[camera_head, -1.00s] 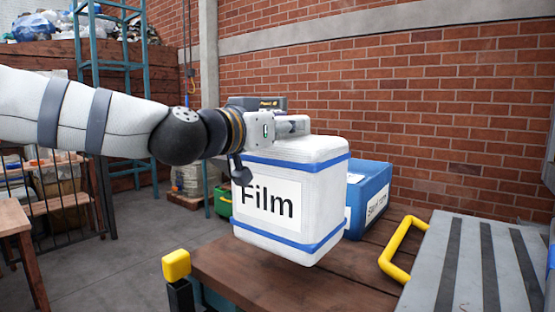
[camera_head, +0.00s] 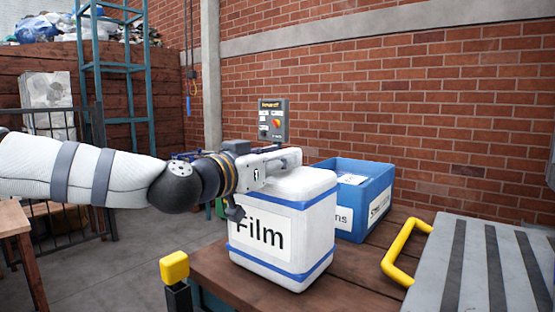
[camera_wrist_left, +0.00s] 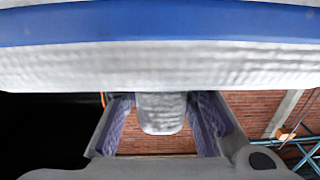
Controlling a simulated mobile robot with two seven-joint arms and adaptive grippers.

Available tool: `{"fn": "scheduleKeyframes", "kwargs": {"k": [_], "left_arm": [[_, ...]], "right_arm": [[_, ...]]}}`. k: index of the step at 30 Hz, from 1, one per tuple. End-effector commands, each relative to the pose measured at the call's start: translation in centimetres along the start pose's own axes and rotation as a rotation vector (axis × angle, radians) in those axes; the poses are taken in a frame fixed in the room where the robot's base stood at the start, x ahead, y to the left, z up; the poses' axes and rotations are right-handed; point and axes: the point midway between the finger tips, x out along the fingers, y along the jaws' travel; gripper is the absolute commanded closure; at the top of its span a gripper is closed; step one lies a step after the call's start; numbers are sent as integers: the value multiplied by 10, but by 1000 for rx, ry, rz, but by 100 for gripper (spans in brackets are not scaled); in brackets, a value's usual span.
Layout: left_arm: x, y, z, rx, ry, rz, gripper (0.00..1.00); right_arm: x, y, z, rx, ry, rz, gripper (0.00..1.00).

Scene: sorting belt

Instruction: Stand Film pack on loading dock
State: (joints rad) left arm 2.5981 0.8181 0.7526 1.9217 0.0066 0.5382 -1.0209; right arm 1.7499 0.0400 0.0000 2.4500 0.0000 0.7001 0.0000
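The Film pack (camera_head: 300,218) is a white box with blue bands and a "Film" label, upright over the wooden plank top of the loading dock (camera_head: 222,272), near its front left. Its base is at or very close to the boards; I cannot tell if it touches. My left gripper (camera_head: 283,162) reaches in from the left at the pack's top. In the left wrist view, the gripper's fingers (camera_wrist_left: 160,125) close around a pale tab on the pack, and the pack's white side and blue band (camera_wrist_left: 160,65) fill the upper part. My right gripper is out of view.
A blue open bin (camera_head: 375,205) with labels stands just behind and right of the pack. A yellow rail (camera_head: 400,252) and a grey striped plate (camera_head: 480,268) lie to the right. A yellow-capped post (camera_head: 174,267) marks the front left corner. A control box (camera_head: 273,118) is behind.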

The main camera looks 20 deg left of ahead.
Motion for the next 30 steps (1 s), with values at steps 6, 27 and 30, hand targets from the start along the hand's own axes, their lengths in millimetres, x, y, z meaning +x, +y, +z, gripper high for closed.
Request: {"fn": "scheduleKeyframes", "kwargs": {"k": [6, 27, 30], "left_arm": [[0, 0, -1, 0, 1, 0, 55], [-92, 0, -4, -3, 2, 1, 55], [-106, -1, -3, -7, 1, -3, 55]], "right_arm": [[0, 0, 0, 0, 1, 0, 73], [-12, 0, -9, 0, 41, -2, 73], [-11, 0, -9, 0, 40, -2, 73]]}}
